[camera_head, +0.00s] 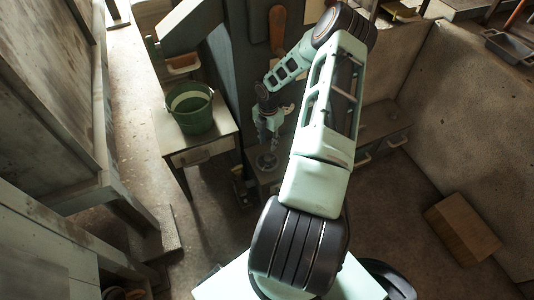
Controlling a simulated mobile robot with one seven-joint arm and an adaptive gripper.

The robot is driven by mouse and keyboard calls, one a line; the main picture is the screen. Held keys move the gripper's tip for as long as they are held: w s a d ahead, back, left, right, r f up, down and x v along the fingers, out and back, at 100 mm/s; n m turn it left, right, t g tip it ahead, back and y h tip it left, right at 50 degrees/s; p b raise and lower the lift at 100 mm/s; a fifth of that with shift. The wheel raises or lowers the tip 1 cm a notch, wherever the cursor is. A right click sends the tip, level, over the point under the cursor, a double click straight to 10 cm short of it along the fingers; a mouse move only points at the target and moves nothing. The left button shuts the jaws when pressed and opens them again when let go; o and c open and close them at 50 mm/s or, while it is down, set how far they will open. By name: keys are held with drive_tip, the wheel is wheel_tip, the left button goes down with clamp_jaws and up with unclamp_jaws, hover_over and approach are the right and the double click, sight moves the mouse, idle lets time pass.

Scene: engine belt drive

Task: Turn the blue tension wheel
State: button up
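My gripper (269,143) points down near the middle of the view, at the end of my pale green arm. It is small and dark here, and I cannot tell whether its fingers are open or shut. A small round grey part (266,161) shows just below the fingertips, on a low stand. I cannot tell whether it is touched, or whether it is part of the belt drive. No blue wheel can be made out. My arm covers much of the area to the right of the gripper.
A green bucket (192,112) stands on a small table (205,152) left of my gripper. A drawer cabinet (384,133) stands behind my arm.

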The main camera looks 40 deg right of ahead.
sight(268, 158)
wheel_tip(268, 158, down, 10)
drive_tip(key=b, duration=0.2)
drive_tip(key=shift+b, duration=0.4)
drive_tip(key=shift+r, duration=0.1)
clamp_jaws()
